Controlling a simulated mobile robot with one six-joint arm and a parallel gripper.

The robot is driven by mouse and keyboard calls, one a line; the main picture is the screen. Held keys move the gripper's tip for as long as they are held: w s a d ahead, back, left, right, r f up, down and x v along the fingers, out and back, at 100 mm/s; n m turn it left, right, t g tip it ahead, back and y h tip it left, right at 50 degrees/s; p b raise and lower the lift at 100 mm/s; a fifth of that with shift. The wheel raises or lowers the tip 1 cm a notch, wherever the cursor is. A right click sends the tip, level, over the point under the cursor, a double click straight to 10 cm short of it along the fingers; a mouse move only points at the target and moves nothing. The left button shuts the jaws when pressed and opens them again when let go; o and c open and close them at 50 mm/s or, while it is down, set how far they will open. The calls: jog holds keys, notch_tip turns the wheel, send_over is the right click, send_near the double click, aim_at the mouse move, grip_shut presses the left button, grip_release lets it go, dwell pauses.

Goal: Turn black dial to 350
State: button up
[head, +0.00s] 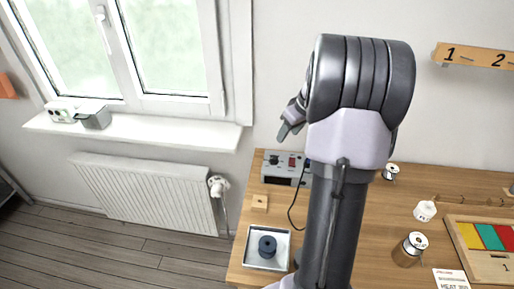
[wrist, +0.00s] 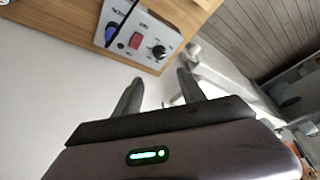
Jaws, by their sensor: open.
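The black dial (wrist: 159,51) sits on the face of a light grey control box (wrist: 140,25), with a pale scale around it, in the wrist view. Beside it are a red switch (wrist: 135,41) and a blue knob (wrist: 111,34). My gripper (wrist: 158,76) is open and empty, its two fingers apart and short of the box, with the dial roughly between them in the picture. In the head view the black dial (head: 273,160) is on the box (head: 284,180) at the table's back left corner, below my gripper (head: 284,132). The dial's exact setting is too small to read.
A metal tray (head: 250,262) holds a dark blue round part (head: 267,246). Jars and a colored tray (head: 490,256) are at right. A window sill (head: 140,133) and radiator (head: 145,190) are at left.

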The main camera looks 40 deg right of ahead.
aim_at(274, 157)
jog(key=b+x, duration=0.4)
jog(key=x, duration=1.1)
jog(key=shift+w+f, duration=0.1)
jog(key=shift+f, duration=0.3)
grip_shut()
